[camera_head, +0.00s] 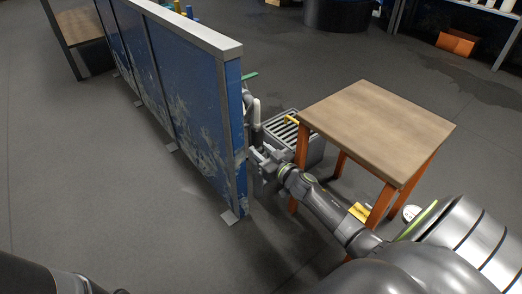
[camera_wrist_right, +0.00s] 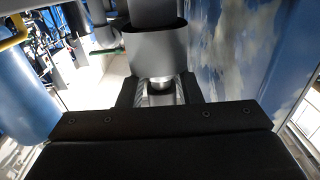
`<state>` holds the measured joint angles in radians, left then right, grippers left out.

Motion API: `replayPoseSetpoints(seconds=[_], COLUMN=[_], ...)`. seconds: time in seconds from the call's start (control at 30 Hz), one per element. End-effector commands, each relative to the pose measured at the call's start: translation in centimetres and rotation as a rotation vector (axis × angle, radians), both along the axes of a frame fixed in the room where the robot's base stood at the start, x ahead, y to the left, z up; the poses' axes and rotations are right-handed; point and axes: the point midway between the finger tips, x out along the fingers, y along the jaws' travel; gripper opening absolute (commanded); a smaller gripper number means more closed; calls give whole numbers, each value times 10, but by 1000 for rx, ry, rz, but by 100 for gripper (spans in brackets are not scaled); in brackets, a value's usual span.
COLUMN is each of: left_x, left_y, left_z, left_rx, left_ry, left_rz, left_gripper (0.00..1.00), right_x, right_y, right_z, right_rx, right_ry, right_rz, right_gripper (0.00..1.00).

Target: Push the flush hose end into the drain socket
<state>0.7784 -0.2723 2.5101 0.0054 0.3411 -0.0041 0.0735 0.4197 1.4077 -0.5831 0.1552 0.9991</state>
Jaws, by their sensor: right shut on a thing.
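My right gripper (camera_head: 262,157) is low down beside the end of a blue panel and a grey grated box (camera_head: 287,126). In the right wrist view its dark fingers (camera_wrist_right: 160,92) are shut around a short silvery round piece, which I take to be the flush hose end (camera_wrist_right: 160,84). A wide grey cylindrical collar (camera_wrist_right: 155,52) sits directly beyond that piece, with a narrower dark cylinder behind it. I cannot tell whether the collar is the drain socket, or how deep anything sits in it. A pale curved pipe (camera_head: 256,111) rises by the panel end. My left gripper is out of view.
The blue panel (camera_head: 188,88) stands close left of my right gripper. A wooden-topped table (camera_head: 378,122) with orange legs stands close right. A yellow object (camera_head: 360,211) is near its legs. The floor (camera_head: 110,180) left of the panel is clear.

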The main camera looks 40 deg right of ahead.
Motion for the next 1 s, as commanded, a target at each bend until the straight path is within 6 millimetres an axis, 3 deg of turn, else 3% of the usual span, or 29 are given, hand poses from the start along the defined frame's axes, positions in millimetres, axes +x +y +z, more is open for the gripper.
replayPoseSetpoints(seconds=[0.03,0.23,0.27,0.43,1.0], left_x=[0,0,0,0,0], left_y=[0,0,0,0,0], left_z=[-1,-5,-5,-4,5], left_rx=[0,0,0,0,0], left_ry=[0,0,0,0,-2], left_rz=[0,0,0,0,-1], left_gripper=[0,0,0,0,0], right_x=[-3,-3,-3,-3,-3], right_y=[-3,-3,-3,-2,0], right_z=[-8,-13,-13,-13,-7], right_rx=[-3,-4,-4,-3,0], right_ry=[15,15,15,15,13], right_rz=[-8,-8,-8,-8,-5], right_gripper=[3,3,34,56,57])
